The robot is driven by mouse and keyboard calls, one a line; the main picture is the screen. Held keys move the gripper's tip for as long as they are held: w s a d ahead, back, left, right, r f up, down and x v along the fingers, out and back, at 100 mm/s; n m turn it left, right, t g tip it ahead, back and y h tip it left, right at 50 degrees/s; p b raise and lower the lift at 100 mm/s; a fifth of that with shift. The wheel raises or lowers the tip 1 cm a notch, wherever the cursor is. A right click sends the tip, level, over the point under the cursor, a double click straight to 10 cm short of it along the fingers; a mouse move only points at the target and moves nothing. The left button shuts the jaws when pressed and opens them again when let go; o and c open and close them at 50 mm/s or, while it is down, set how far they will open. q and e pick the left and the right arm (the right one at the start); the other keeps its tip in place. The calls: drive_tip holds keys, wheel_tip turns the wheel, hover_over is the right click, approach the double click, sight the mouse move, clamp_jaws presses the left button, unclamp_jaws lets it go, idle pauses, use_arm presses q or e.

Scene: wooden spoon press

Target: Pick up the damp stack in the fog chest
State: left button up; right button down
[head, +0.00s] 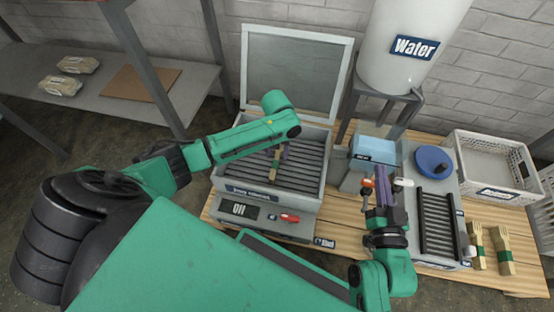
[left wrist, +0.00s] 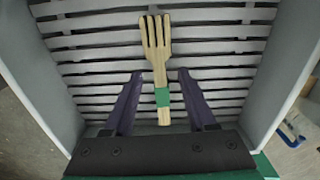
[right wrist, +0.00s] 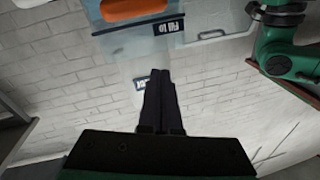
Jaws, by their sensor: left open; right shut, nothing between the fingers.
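The fog chest (head: 265,200) stands open on the table, its glazed lid raised at the back and dark slats inside. The damp stack (left wrist: 161,45), wooden forks with a green band, lies on the slats in the left wrist view, tines away from me. Part of it shows beneath my arm in the head view (head: 275,168). My left gripper (left wrist: 160,73) is inside the chest, open, with one finger on each side of the stack; I cannot tell whether they touch it. My right gripper (right wrist: 158,80) is shut and empty, raised over the right-hand machine in the head view (head: 380,180).
The chest walls stand close around my left gripper. A water tank (head: 415,35) on a stand is behind. To the right are a machine with black bars (head: 437,228), a blue round lid (head: 433,162), two banded fork stacks (head: 503,248) and a white crate (head: 490,165).

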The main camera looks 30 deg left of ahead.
use_arm(q)
drive_tip(key=shift+f+b, duration=0.3)
drive_tip(key=shift+f, duration=0.35)
clamp_jaws()
use_arm(e)
wheel_tip(320, 180, up, 8)
drive_tip(key=w+t, duration=0.2)
drive_tip(key=shift+w+d+t+y, duration=0.3)
drive_tip(key=shift+d+y, duration=0.05)
drive_tip(key=shift+y, duration=0.05)
use_arm(q)
drive_tip(key=shift+r, duration=0.15)
